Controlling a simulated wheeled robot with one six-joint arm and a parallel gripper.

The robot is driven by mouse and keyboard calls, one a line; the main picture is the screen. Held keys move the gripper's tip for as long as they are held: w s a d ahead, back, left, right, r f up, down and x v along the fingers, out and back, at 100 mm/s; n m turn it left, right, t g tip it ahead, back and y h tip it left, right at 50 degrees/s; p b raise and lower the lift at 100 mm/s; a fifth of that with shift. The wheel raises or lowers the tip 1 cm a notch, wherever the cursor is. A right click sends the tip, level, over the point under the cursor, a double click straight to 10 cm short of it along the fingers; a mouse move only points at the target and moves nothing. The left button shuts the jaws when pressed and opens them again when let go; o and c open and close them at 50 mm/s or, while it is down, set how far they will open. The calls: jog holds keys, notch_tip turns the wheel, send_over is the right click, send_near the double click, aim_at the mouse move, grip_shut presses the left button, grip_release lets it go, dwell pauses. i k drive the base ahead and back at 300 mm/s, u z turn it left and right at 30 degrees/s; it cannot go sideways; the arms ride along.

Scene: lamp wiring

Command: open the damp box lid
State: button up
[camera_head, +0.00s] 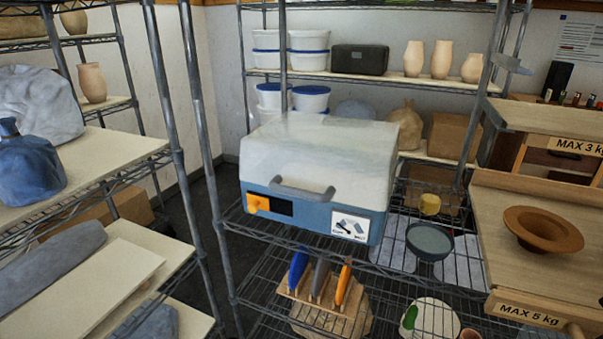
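The damp box (313,220) stands on a wire shelf in the middle of the head view. It has a blue-grey lower body and a whitish, cloudy lid (320,150) that sits down on the body. A grey bar handle (302,192) is on the front, near the lid's lower edge. An orange piece (258,202) and a dark panel are at the front left, and a picture label (350,225) is at the front right. My gripper is not in view.
A shelf post (192,100) rises just left of the box. A grey bowl (429,241) and yellow sponge-like piece (430,204) sit to its right. A wooden bench with a brown dish (543,229) stands farther right. Tools in a wooden rack (318,305) are below.

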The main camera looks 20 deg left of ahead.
aim_at(253, 153)
jog(key=z, duration=0.85)
jog(key=k, duration=0.95)
jog(key=u, duration=1.5)
jog(key=i, duration=0.5)
jog(key=z, duration=0.05)
